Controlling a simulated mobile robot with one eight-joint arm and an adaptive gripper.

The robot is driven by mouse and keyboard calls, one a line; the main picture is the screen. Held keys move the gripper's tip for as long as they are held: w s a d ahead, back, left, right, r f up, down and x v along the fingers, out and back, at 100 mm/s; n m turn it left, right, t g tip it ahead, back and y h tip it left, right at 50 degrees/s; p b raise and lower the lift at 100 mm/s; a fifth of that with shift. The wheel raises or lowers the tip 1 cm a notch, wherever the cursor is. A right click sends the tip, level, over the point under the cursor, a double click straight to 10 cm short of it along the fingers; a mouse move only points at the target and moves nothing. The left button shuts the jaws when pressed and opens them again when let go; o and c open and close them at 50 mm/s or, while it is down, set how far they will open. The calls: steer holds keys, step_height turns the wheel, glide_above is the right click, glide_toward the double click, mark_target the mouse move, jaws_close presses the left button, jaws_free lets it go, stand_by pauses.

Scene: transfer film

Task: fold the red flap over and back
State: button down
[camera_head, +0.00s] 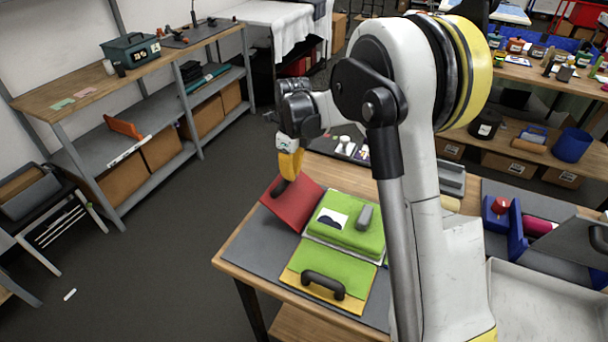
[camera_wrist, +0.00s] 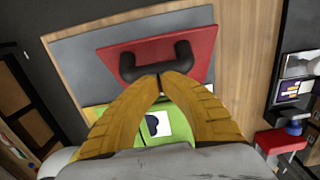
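The red flap (camera_head: 302,207) is a flat panel beside the left edge of a raised green pad (camera_head: 360,235) and looks tilted above a grey mat. The flap also shows in the wrist view (camera_wrist: 203,44). Its black handle (camera_wrist: 129,67) shows there, in front of my fingertips. My gripper (camera_head: 284,183) has its yellow fingers pointing down at this handle. In the wrist view the fingertips (camera_wrist: 161,76) come nearly together at the handle's bar, so they look shut on it. The flap's hinge edge is not clear.
A green and yellow flap (camera_head: 350,267) with a black handle lies in front of the green pad. A white card (camera_head: 327,222) and a grey block (camera_head: 364,216) are on the pad. My arm hides the table's middle. Blue holders and a pale tray (camera_head: 535,308) are on the right.

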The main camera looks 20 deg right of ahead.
mark_target(275, 181)
steer(key=w+a+f+b, duration=0.1)
steer(key=w+a+f, duration=0.1)
steer(key=shift+w+a+f, duration=0.3)
steer(key=shift+f, duration=0.1)
steer(key=shift+w+a+f+b, duration=0.4)
steer(key=shift+f+b, duration=0.05)
steer(key=shift+f, duration=0.2)
steer(key=shift+w+a+f+b, duration=0.35)
steer(key=shift+f+b, duration=0.05)
steer(key=shift+f, duration=0.25)
